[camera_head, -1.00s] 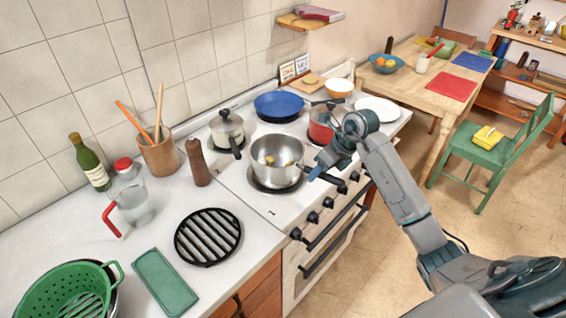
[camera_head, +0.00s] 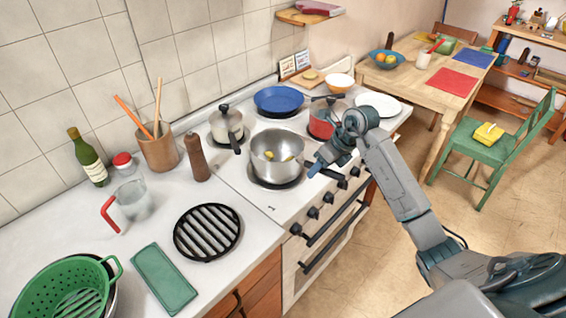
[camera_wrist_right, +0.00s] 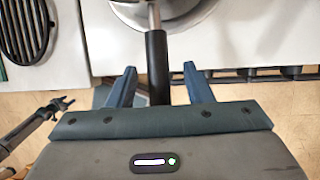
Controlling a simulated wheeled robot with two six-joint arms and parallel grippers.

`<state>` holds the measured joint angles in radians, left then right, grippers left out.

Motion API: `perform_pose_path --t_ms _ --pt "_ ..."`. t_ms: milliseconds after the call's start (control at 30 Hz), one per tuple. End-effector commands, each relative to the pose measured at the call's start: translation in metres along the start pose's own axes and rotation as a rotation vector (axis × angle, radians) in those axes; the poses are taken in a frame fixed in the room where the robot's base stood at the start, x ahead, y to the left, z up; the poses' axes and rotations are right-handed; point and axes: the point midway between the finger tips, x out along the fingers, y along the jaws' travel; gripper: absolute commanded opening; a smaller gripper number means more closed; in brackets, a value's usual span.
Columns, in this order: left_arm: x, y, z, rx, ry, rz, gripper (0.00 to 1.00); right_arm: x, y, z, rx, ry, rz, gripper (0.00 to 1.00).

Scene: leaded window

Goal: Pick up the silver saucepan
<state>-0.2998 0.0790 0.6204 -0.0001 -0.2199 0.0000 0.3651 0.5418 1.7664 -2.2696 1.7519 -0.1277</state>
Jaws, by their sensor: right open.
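The silver saucepan (camera_head: 277,158) stands upright on the front burner of the white stove, with some yellow pieces inside. Its dark handle points right toward the stove's front edge. My right gripper (camera_head: 318,168) is open beside the handle. In the right wrist view the black handle (camera_wrist_right: 157,68) lies between the two blue fingers of my right gripper (camera_wrist_right: 159,86), with a gap on both sides. Only part of the saucepan (camera_wrist_right: 165,8) shows at the top of that view.
A red pot (camera_head: 322,122) stands close behind my right gripper. A blue pan (camera_head: 279,99) and a lidded grey pot (camera_head: 226,124) stand on other burners. Black knobs (camera_head: 312,213) line the stove front. A black trivet (camera_head: 206,231) lies on the counter.

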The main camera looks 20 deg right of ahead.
Motion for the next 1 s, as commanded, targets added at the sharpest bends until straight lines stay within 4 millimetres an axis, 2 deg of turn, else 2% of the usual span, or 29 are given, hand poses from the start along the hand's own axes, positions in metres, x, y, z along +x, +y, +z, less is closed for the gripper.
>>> perform_pose_path --t_ms 233,467,1000 --pt "0.0 -0.0001 0.0003 0.0 0.0 0.0 0.56 -0.0003 0.0 0.0001 0.0 0.0 0.0 0.44" --pt "0.0 -0.0002 0.0004 0.0 -0.001 0.0 0.56 -0.0002 0.0 0.0001 0.0 0.0 0.0 0.0" --pt "-0.0048 -0.001 0.0001 0.0 -0.001 -0.001 0.56 -0.004 0.0009 0.0022 -0.001 -0.003 0.0 0.0"
